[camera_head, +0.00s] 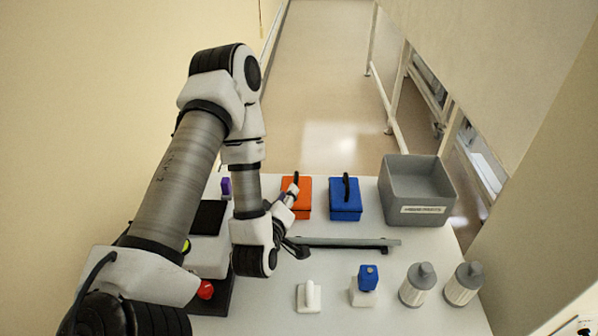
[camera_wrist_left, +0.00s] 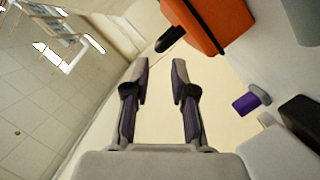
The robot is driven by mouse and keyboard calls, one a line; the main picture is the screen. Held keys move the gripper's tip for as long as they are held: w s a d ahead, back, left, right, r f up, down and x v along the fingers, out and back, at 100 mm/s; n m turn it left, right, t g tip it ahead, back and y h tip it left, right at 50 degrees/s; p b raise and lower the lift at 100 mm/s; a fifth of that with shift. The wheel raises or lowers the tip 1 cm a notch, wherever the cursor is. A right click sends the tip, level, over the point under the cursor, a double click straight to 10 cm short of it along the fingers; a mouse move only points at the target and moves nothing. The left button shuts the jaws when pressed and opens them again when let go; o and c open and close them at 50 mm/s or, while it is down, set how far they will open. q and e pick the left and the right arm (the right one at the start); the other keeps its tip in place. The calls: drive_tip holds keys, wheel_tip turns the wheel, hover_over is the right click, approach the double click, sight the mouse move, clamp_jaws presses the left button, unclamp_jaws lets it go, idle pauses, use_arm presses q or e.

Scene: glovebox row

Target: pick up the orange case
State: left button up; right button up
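The orange case (camera_head: 304,204) stands on the white table at the far side, with a black handle on top. My left gripper (camera_head: 291,193) is in front of its left part and hides some of it in the head view. My right gripper is in neither view.
A blue case (camera_head: 345,204) stands right of the orange one, then a grey bin (camera_head: 418,204). A grey bar (camera_head: 345,243) lies in front. Two grey-white canisters (camera_head: 418,284), a blue-topped item (camera_head: 364,285) and a red button (camera_head: 205,290) are nearer. A purple item (camera_wrist_left: 250,101) is left of the case.

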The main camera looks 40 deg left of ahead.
sight(295, 179)
use_arm(q)
drive_tip(key=w+b, duration=0.1)
drive_tip(key=b, duration=0.1)
drive_tip(key=a+f+b, duration=0.1)
drive_tip(key=b, duration=0.1)
drive_tip(key=shift+w+f, duration=0.15)
drive_tip(key=shift+w, duration=0.2)
drive_tip(key=shift+w+a+b, duration=0.15)
drive_tip(key=shift+w+b, duration=0.15)
drive_tip(key=shift+b, duration=0.5)
drive_tip(key=b, duration=0.1)
drive_tip(key=w+b, duration=0.1)
drive_tip(key=b, duration=0.1)
drive_tip(key=shift+w+a+f, duration=0.1)
drive_tip(key=shift+a+f, duration=0.1)
drive_tip(key=shift+a, duration=0.1)
drive_tip(key=shift+w+a+r+p, duration=0.35)
drive_tip(key=shift+w+r+p, duration=0.3)
drive_tip(key=shift+p, duration=0.2)
drive_tip(key=shift+w+a+f, duration=0.35)
drive_tip(key=shift+w+f, duration=0.05)
drive_tip(key=shift+w, duration=0.3)
drive_tip(key=shift+w+a+f, duration=0.15)
drive_tip(key=shift+w+f, duration=0.05)
drive_tip(key=shift+w, duration=0.15)
drive_tip(key=shift+s, duration=0.1)
clamp_jaws()
